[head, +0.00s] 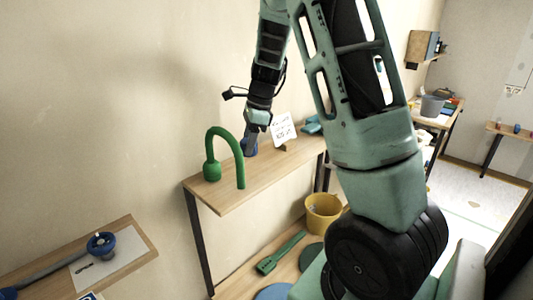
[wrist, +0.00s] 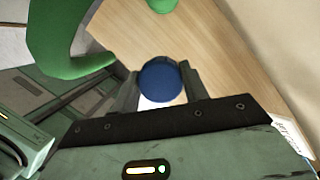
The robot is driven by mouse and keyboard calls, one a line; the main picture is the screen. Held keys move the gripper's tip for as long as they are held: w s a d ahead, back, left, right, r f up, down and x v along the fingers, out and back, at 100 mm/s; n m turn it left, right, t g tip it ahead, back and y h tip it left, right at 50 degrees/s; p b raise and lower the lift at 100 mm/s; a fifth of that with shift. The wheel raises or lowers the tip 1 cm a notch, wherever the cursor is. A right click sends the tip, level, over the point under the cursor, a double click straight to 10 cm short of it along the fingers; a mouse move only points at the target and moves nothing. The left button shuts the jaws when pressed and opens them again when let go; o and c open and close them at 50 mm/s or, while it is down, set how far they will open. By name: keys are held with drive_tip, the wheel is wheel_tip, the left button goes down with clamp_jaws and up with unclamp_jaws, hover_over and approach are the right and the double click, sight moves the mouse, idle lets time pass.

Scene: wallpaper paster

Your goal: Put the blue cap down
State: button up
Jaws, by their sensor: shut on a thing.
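The blue cap (wrist: 160,80) is a round blue piece between the two fingers of my gripper (wrist: 160,88) in the wrist view. The fingers are shut on it from both sides. In the head view, my gripper (head: 252,138) points down over the wooden shelf top, and the cap (head: 251,150) shows as a small blue spot under it. The cap is at or just above the shelf top (head: 222,196); I cannot tell whether it touches. The fingers partly hide it in the head view.
A green curved hook-like pipe (head: 213,150) stands just left of my gripper. A white card (head: 283,128) and a teal item (head: 313,127) are to its right. A yellow bucket (head: 323,213) and green tool (head: 279,253) are on the lower shelf.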

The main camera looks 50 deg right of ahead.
sight(247, 178)
wheel_tip(247, 178, down, 8)
drive_tip(key=shift+s+f+p, duration=0.1)
drive_tip(key=shift+p, duration=0.5)
drive_tip(key=shift+f, duration=0.25)
drive_tip(key=o, duration=1.1)
drive_tip(key=shift+r, duration=0.1)
drive_tip(key=b+v, duration=0.1)
drive_tip(key=v, duration=1.1)
drive_tip(key=shift+a+r+b, duration=0.1)
drive_tip(key=shift+r+b, duration=0.1)
drive_tip(key=shift+b, duration=0.15)
